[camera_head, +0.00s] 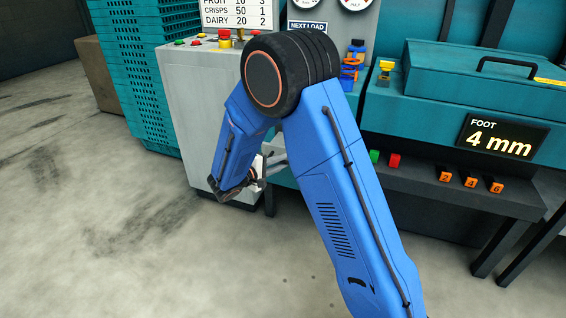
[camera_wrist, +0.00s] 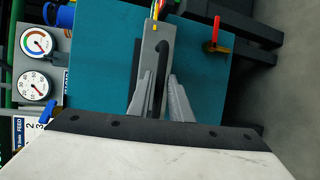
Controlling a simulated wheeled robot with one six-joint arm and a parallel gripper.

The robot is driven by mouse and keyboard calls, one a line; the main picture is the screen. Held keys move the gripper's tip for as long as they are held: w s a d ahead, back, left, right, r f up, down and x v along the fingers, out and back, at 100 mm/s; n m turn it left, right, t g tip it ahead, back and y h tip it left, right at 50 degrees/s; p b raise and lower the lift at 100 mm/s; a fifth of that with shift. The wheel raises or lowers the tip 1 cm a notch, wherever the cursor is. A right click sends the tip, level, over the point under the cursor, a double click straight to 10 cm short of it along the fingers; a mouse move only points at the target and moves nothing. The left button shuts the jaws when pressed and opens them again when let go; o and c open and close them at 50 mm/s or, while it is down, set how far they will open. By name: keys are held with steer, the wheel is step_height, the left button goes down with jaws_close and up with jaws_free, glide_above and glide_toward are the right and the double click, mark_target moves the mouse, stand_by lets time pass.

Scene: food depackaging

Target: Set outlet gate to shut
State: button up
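No label in view names the outlet gate, so I cannot tell for sure which part it is. In the wrist view a grey upright plate with a dark slot (camera_wrist: 155,50) stands in front of a teal panel, with red, yellow and green at its top end. A red handle (camera_wrist: 214,32) with a yellow base is to its right. My gripper (camera_wrist: 161,78) has its two grey fingers apart, one on each side of the plate's lower part as seen; contact cannot be told. In the head view my gripper (camera_head: 272,167) is low by the machine front, partly hidden by my arm.
Two round gauges (camera_wrist: 36,42) and a blue handle (camera_wrist: 50,111) are at the wrist view's left. In the head view, teal crates (camera_head: 150,80) stand left, and a teal machine with a "4 mm" display (camera_head: 500,138) and orange numbered blocks (camera_head: 471,181) stands right. The left floor is clear.

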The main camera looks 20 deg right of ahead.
steer(key=shift+w+d+f, duration=0.1)
steer(key=shift+w+d, duration=0.2)
steer(key=shift+d, duration=0.2)
jaws_close()
steer(key=w+d, duration=0.4)
steer(key=w, duration=0.1)
steer(key=shift+w, duration=0.35)
jaws_free()
